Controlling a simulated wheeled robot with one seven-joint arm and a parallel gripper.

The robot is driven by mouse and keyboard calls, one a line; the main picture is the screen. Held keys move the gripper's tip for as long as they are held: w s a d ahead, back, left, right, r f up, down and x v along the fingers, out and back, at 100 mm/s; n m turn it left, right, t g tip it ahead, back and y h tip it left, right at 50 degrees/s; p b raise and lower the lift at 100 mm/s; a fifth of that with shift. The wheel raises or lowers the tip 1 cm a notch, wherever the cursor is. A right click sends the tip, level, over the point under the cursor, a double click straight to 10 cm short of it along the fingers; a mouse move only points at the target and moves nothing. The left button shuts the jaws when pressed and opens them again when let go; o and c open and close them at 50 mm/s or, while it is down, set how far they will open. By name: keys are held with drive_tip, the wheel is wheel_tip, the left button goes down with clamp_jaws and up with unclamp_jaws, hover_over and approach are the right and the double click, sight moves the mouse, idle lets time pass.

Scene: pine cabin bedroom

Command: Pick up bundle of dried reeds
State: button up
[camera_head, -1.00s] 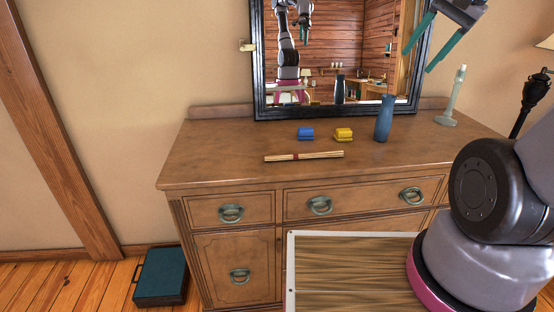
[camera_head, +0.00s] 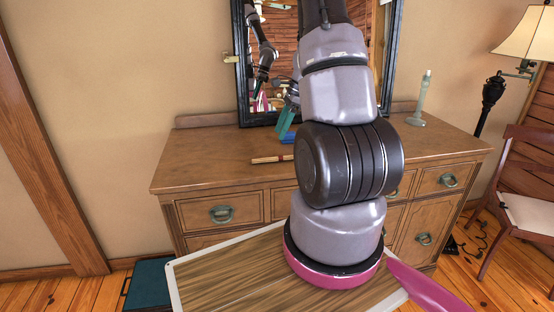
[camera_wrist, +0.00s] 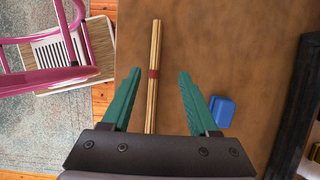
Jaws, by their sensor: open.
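The bundle of dried reeds (camera_wrist: 154,90) is a thin tan bundle with a red band, lying on the wooden dresser top. In the wrist view it runs up the picture between the two teal fingers, nearer the left one. My gripper (camera_wrist: 154,88) is open and empty above the dresser. In the head view the left end of the reeds (camera_head: 268,160) shows, and my arm hides the rest. My gripper (camera_head: 286,122) shows there behind the reeds, partly hidden by my arm.
The dresser (camera_head: 200,160) stands against the wall with a black-framed mirror (camera_head: 243,70) behind it. A blue object (camera_wrist: 222,111) lies right of the reeds in the wrist view. A pale candlestick (camera_head: 422,100) stands at the dresser's back right. The dresser's left top is clear.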

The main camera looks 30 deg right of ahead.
hover_over(272, 157)
drive_tip(key=d, duration=0.2)
drive_tip(key=f, duration=0.4)
drive_tip(key=shift+w, duration=0.25)
drive_tip(key=x, duration=0.5)
drive_tip(key=shift+s+f, duration=0.15)
drive_tip(key=shift+s, duration=0.2)
clamp_jaws()
